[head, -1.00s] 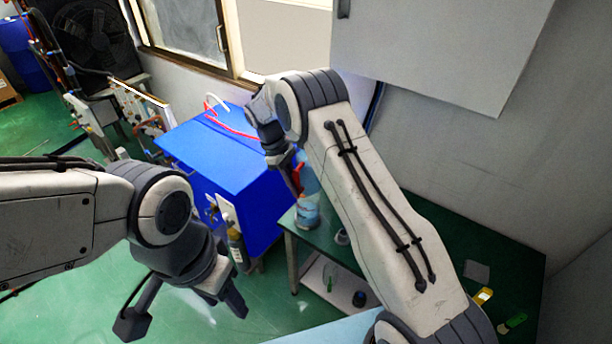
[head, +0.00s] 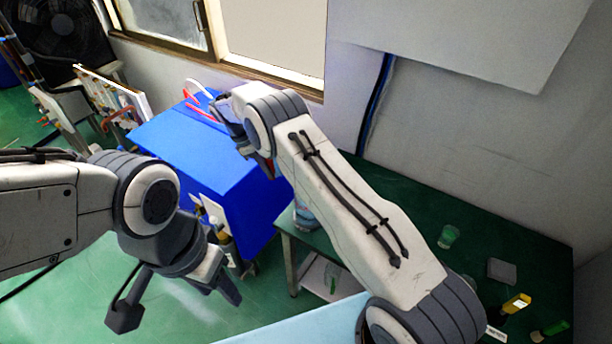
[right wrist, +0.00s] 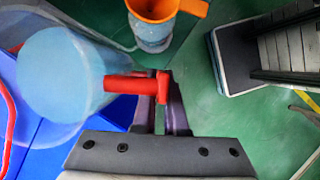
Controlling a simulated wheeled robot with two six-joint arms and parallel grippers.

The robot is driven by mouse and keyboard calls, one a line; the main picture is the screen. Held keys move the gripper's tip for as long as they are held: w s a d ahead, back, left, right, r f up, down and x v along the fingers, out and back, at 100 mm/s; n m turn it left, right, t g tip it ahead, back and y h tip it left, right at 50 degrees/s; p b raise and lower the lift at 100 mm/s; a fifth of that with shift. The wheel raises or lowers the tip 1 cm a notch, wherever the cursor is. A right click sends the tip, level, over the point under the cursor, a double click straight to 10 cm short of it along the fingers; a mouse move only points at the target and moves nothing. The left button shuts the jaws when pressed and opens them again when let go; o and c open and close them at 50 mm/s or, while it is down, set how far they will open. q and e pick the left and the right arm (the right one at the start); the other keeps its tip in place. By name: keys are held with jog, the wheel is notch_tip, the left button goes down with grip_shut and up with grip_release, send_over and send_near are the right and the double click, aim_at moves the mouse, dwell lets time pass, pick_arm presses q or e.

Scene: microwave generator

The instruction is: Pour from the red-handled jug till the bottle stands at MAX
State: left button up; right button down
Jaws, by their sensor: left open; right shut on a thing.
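The jug (right wrist: 65,75) is a pale blue, see-through vessel with a red handle (right wrist: 130,85), at the left of the right wrist view. My right gripper (right wrist: 160,118) is shut on that handle. Its tilt is hard to tell. A clear container with an orange top (right wrist: 153,35), taken as the bottle, stands apart from the jug, up and right. Its level and any MAX mark are not readable. In the head view my right gripper (head: 262,165) is by the blue cabinet, the jug mostly hidden; a clear vessel (head: 304,218) shows partly behind my arm. My left gripper (head: 178,302) is open and empty.
The blue cabinet (head: 190,150) with red and white tubing stands beside the green table (head: 400,195). A green cup (head: 448,237), a grey square (head: 501,271) and a yellow item (head: 516,304) lie on the table's right. Open floor lies below my left gripper.

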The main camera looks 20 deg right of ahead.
pick_arm(q)
jog(key=f+b, duration=0.1)
jog(key=w+f+b, duration=0.1)
jog(key=f, duration=0.1)
jog(key=shift+f+b, duration=0.3)
pick_arm(e)
notch_tip(320, 180, down, 8)
jog(key=shift+w+a+r, duration=0.2)
jog(key=shift+w, duration=0.25)
pick_arm(q)
notch_tip(320, 180, up, 15)
jog(key=p, duration=1.4)
jog(key=shift+s+f+p, duration=0.15)
jog(key=shift+p, duration=0.2)
pick_arm(e)
jog(key=r+t+y, duration=0.1)
jog(key=t, duration=0.1)
jog(key=s+d+r+t+y, duration=0.1)
jog(key=t+y, duration=0.1)
jog(key=shift+s, duration=0.15)
jog(key=shift+r, duration=0.15)
jog(key=shift+r+p, duration=0.15)
jog(key=shift+p, duration=0.15)
pick_arm(q)
jog(key=shift+r, duration=0.3)
pick_arm(e)
jog(key=shift+d+t, duration=0.1)
jog(key=shift+t, duration=0.2)
